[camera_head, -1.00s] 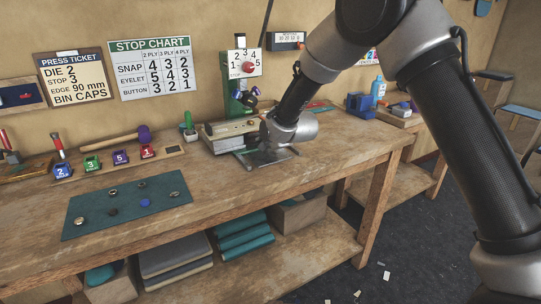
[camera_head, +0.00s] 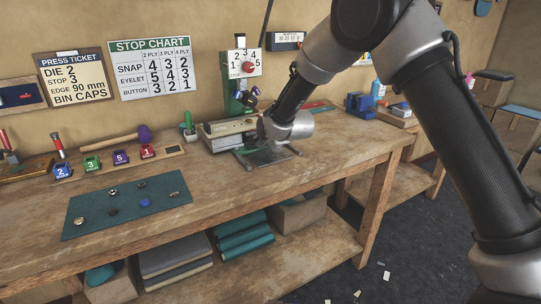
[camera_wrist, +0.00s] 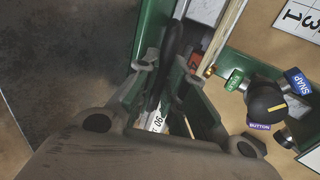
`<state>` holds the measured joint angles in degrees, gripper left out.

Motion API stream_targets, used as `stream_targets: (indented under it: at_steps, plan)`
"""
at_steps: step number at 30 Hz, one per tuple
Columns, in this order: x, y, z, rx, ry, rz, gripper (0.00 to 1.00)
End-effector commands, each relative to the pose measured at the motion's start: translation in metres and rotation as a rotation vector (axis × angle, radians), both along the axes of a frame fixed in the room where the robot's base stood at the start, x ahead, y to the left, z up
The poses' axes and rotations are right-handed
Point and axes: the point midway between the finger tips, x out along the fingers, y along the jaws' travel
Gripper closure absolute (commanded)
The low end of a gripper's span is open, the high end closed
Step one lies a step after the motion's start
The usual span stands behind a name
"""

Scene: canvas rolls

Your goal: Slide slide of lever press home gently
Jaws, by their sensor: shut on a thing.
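The green lever press (camera_head: 240,100) stands at the back of the bench, with a numbered stop dial on top and a pale, box-like base. A flat dark plate (camera_head: 268,156) lies in front of it. My gripper is at the front of the press, its fingers hidden behind my wrist in the head view. In the wrist view my gripper (camera_wrist: 168,88) is shut on a dark, narrow piece (camera_wrist: 172,45), which looks like the slide's grip. A white scale marked 90 (camera_wrist: 157,121) shows between the fingers. How far in the slide sits is hidden.
A die turret (camera_wrist: 268,105) with SNAP and BUTTON labels is close to my fingers. Left on the bench are numbered dies (camera_head: 92,163), a mallet (camera_head: 118,138) and a green mat (camera_head: 120,207) with small caps. The bench's front middle is clear.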

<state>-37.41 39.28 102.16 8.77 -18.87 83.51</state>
Motion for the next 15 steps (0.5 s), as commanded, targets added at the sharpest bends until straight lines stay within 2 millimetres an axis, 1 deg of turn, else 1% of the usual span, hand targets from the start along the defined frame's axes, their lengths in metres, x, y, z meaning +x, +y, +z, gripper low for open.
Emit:
stream_targets:
  at_steps: [15]
  plan:
    - [0.0114, 0.0072, 0.0006, 0.001, -0.001, -0.001, 1.0]
